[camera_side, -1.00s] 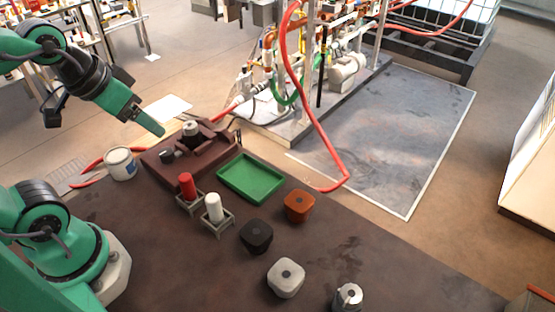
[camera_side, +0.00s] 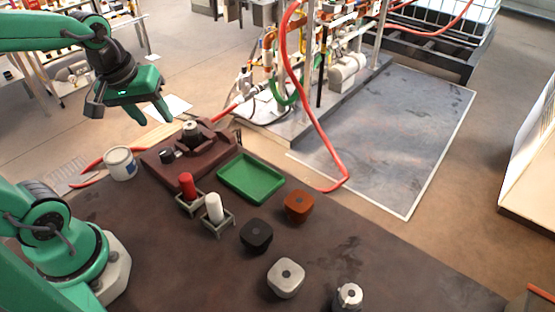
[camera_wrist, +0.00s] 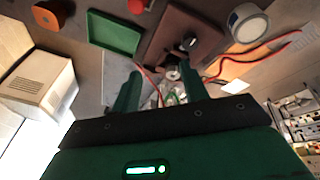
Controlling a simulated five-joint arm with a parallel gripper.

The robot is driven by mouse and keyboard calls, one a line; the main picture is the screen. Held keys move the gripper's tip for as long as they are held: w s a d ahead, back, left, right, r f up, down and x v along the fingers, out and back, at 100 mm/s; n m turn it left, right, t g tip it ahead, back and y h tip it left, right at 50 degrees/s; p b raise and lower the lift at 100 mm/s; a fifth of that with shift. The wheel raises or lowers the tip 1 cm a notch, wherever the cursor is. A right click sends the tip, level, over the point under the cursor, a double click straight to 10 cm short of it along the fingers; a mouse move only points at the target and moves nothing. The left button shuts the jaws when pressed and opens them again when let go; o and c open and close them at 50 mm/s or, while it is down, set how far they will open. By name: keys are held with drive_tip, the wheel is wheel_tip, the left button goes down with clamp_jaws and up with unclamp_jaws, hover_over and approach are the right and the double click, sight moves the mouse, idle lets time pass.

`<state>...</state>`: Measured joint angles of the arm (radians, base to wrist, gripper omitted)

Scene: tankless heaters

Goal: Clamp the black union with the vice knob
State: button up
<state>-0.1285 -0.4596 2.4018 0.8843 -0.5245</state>
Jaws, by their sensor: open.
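The maroon vice (camera_side: 215,155) stands at the table's far left edge. It also shows in the wrist view (camera_wrist: 205,35). A small dark knob (camera_side: 167,156) is on its near side. A grey-topped round part (camera_side: 190,128) stands up at its jaws; I cannot tell whether it is gripped. A black rounded block with a hole in its top (camera_side: 257,236), perhaps the black union, sits on the open table, apart from the vice. My gripper (camera_side: 117,110) is open and empty, in the air left of and above the vice. Its fingers (camera_wrist: 158,76) show apart in the wrist view.
A green tray (camera_side: 251,197) lies right of the vice. Red (camera_side: 187,184) and white (camera_side: 214,207) pegs stand in small holders. Orange (camera_side: 299,205) and white (camera_side: 286,277) blocks and a silver piece (camera_side: 348,297) are nearby. A white tub (camera_side: 120,163) is left of the vice.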

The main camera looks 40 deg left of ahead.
drive_tip(key=w+a+f+n+g, duration=0.2)
drive_tip(key=w+a+f+n, duration=0.15)
drive_tip(key=n, duration=0.35)
drive_tip(key=n+g, duration=0.2)
drive_tip(key=n, duration=0.5)
hover_over(166, 151)
wheel_tip(166, 151, down, 6)
drive_tip(key=shift+f, duration=0.1)
drive_tip(key=shift+f, duration=3.8)
drive_tip(key=c, duration=0.7)
